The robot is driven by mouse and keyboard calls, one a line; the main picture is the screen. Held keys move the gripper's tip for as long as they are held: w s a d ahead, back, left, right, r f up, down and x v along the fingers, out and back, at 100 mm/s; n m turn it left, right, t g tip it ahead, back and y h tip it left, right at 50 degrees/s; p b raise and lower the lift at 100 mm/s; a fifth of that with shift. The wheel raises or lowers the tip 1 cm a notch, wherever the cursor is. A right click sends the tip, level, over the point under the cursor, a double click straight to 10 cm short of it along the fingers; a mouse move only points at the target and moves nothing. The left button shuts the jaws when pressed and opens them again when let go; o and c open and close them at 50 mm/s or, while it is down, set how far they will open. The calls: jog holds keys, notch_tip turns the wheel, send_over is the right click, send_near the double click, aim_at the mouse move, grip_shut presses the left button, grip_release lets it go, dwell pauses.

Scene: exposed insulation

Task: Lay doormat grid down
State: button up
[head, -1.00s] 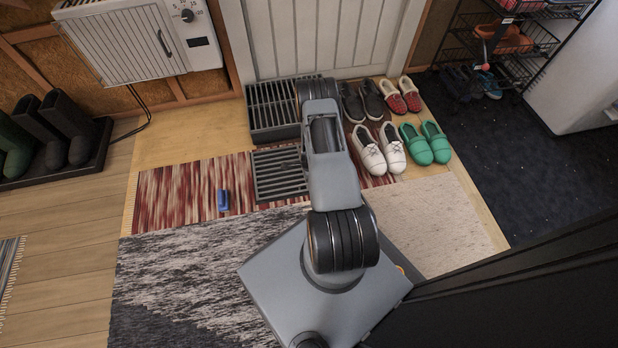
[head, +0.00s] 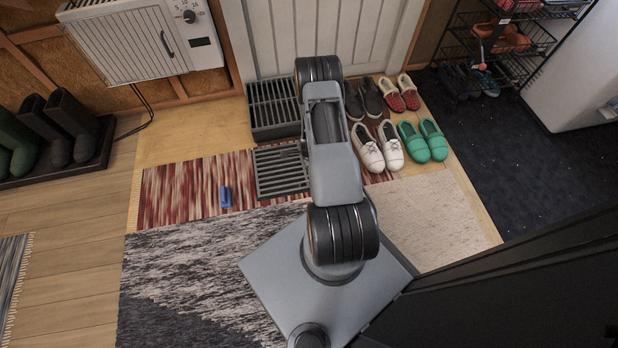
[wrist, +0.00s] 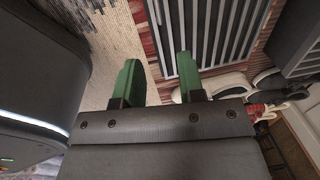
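The doormat grid (head: 281,172) is a grey slatted panel. It lies on the red striped rug before the door, its right part hidden behind my arm in the head view. A similar slatted piece (head: 274,108), like a deep tray, stands behind it against the door; I cannot tell whether its slats are a separate grid. In the wrist view the slatted grid (wrist: 212,28) is at the top, just beyond my gripper's fingertips. My gripper (wrist: 158,78) has two green fingers, spread apart with nothing visibly held between them. The head view hides the gripper behind the arm.
White shoes (head: 379,150), green shoes (head: 423,141), dark shoes (head: 364,99) and red shoes (head: 399,93) stand right of the grid. A blue brush-like object (head: 225,196) lies on the red rug (head: 185,190) to the left. Boots (head: 52,130) stand far left.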

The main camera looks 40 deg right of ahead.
jog(key=f+b, duration=0.2)
jog(key=f, duration=0.3)
jog(key=f+b, duration=0.3)
jog(key=f, duration=0.2)
jog(key=w+f+b, duration=0.1)
jog(key=f+b, duration=0.1)
jog(key=f, duration=0.2)
jog(key=shift+d+f+b, duration=0.2)
jog(key=shift+f+b, duration=0.15)
jog(key=shift+f, duration=0.05)
jog(key=shift+t, duration=0.3)
grip_shut()
